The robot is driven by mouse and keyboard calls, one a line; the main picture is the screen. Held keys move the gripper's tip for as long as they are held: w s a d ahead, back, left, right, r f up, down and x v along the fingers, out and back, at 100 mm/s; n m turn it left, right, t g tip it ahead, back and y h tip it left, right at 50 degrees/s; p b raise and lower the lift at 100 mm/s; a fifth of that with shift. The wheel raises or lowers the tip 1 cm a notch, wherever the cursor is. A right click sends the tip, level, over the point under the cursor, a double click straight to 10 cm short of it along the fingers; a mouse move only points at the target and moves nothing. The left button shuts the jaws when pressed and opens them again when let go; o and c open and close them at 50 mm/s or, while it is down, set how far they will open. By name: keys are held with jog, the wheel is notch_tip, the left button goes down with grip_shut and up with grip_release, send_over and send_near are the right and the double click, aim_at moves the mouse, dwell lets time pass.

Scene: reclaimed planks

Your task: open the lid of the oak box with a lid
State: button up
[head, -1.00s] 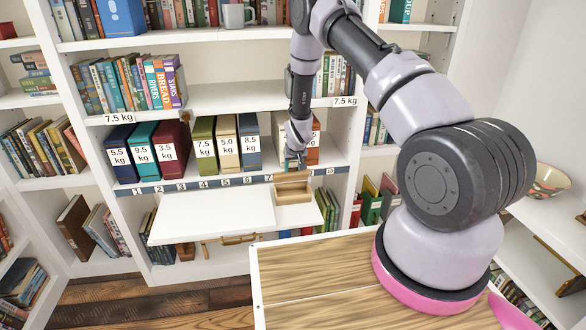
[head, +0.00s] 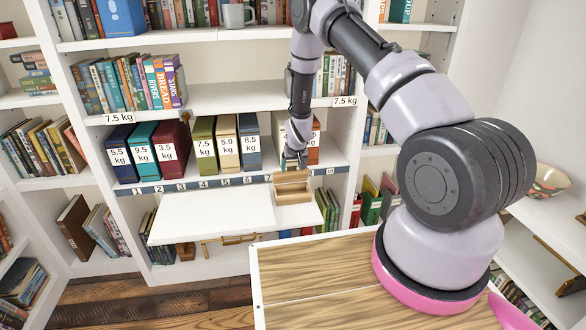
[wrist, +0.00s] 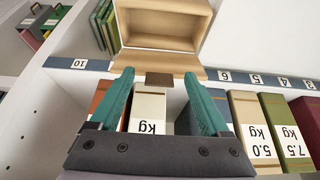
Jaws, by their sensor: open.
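The oak box (head: 294,197) is a small light-wood box on the right end of a white pull-out board. Its lid (head: 292,178) stands raised at the back of the box, toward the shelf. The wrist view shows the bare inside of the box (wrist: 165,24), with the lid's pale edge (wrist: 160,64) below it and a small brown tab (wrist: 159,80) on that edge. My gripper (wrist: 158,77) has two teal fingers spread apart, one on each side of the tab. In the head view my gripper (head: 294,163) is just behind the lid; whether it touches is unclear.
The white board (head: 215,215) is otherwise bare, with a brass handle (head: 238,239) below its front. Labelled binders (head: 227,142) stand on the numbered shelf behind. A wood-topped table (head: 320,275) is nearer me. A bowl (head: 549,181) stands at the right.

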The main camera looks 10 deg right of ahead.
jog(key=v, duration=1)
jog(key=shift+r, duration=0.2)
jog(key=shift+s, duration=0.1)
